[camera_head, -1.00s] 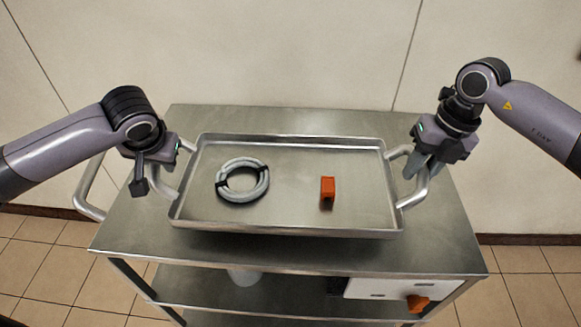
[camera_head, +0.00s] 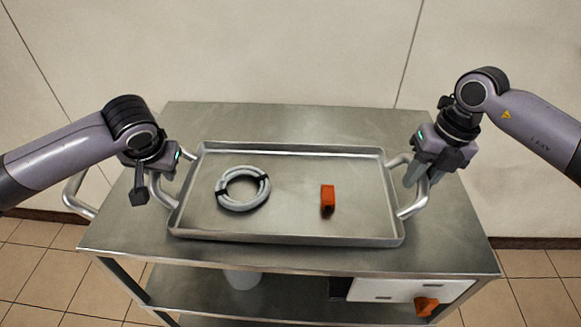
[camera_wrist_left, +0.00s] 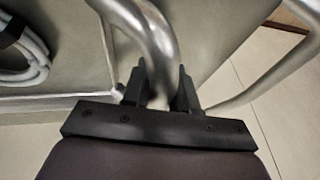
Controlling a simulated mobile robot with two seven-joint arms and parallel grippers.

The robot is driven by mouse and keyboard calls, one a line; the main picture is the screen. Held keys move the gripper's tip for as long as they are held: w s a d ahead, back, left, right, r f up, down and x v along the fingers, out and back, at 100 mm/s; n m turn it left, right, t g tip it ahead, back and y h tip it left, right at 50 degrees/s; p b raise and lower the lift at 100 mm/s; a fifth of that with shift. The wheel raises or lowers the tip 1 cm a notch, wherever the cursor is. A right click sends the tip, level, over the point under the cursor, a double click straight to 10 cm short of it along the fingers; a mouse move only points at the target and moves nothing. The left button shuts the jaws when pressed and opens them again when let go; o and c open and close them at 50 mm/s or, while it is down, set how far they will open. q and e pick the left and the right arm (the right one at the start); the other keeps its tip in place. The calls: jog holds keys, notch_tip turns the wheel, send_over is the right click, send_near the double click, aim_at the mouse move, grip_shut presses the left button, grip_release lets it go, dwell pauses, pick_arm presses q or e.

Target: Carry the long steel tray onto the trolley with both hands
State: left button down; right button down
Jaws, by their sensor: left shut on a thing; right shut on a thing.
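The long steel tray (camera_head: 290,222) is held level between my two grippers, over the top of the steel trolley (camera_head: 290,118). I cannot tell whether its underside touches the trolley top. A coiled grey hose (camera_head: 243,203) and an orange block (camera_head: 327,199) lie in the tray. My left gripper (camera_head: 148,185) is shut on the tray's left handle (camera_head: 166,192); the left wrist view shows the handle bar (camera_wrist_left: 158,45) between the fingers (camera_wrist_left: 161,88). My right gripper (camera_head: 423,175) is shut on the tray's right handle (camera_head: 413,205).
The trolley's push handle (camera_head: 78,195) sticks out at the left. Its lower shelf (camera_head: 270,295) carries a white container (camera_head: 242,278) and a white box with an orange part (camera_head: 426,306). Bare trolley top shows behind the tray. A pale wall (camera_head: 290,50) stands behind.

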pick_arm(q)
jog(key=shift+f, duration=0.25)
pick_arm(e)
jog(key=shift+f, duration=0.3)
pick_arm(q)
jog(key=c, duration=0.9)
grip_release()
pick_arm(e)
jog(key=c, duration=0.9)
grip_release()
jog(key=shift+r, duration=0.1)
pick_arm(q)
jog(key=v, duration=1.2)
pick_arm(e)
jog(key=r, duration=0.4)
jog(key=d+r, duration=0.1)
jog(key=r, duration=0.2)
jog(key=d+r, duration=0.1)
jog(key=r, duration=0.3)
jog(key=shift+r, duration=0.35)
jog(key=shift+s+d, duration=0.1)
jog(key=shift+s, duration=0.05)
